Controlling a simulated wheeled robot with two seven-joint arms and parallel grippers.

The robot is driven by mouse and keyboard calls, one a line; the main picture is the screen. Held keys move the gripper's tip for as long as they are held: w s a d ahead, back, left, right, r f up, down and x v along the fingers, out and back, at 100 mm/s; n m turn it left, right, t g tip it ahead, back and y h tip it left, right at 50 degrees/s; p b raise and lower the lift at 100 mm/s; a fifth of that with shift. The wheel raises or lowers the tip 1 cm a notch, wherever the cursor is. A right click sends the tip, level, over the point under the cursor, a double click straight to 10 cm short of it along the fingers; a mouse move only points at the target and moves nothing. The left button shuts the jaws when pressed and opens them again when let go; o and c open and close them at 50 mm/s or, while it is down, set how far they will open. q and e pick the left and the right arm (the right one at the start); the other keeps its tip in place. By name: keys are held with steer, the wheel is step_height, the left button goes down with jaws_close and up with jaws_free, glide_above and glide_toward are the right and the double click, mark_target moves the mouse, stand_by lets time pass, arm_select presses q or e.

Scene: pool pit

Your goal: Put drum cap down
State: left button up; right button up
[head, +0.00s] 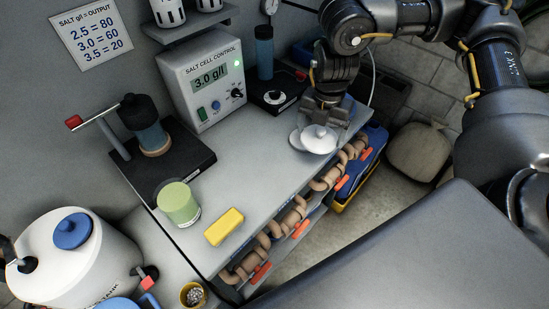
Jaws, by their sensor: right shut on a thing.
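The drum cap (319,143), a white round lid with a raised middle, is at the right part of the grey bench top (262,165), near its front edge. My right gripper (321,117) points down over it and is shut on it. The fingertips are small and partly merged with the cap's top. I cannot tell whether the cap touches the bench. A paler round edge (295,139) shows just left of the cap. My left gripper is not in view.
A yellow block (224,227) and a green-white jar (178,203) stand on the bench's near left. The salt cell control box (208,82) is behind. Brown pipes with orange handles (300,229) run below the front edge. The middle bench is clear.

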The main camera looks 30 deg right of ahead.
steer(key=p, duration=0.1)
glide_toward(275, 166)
steer(key=s+d+r, duration=0.2)
steer(key=d, duration=0.2)
steer(key=a+f, duration=0.1)
steer(key=w+a+f, duration=0.1)
steer(key=a+f, duration=0.1)
steer(key=f, duration=0.1)
steer(key=shift+w+p, duration=0.25)
steer(key=shift+p, duration=0.15)
steer(key=shift+w+a+f, duration=0.25)
steer(key=shift+f, duration=0.15)
steer(key=shift+a+f, duration=0.2)
steer(key=shift+f, duration=0.05)
step_height(275, 166, down, 2)
steer(key=shift+f+p, duration=0.1)
steer(key=shift+p, duration=0.25)
steer(key=shift+w+f, duration=0.1)
steer(key=shift+f, duration=0.4)
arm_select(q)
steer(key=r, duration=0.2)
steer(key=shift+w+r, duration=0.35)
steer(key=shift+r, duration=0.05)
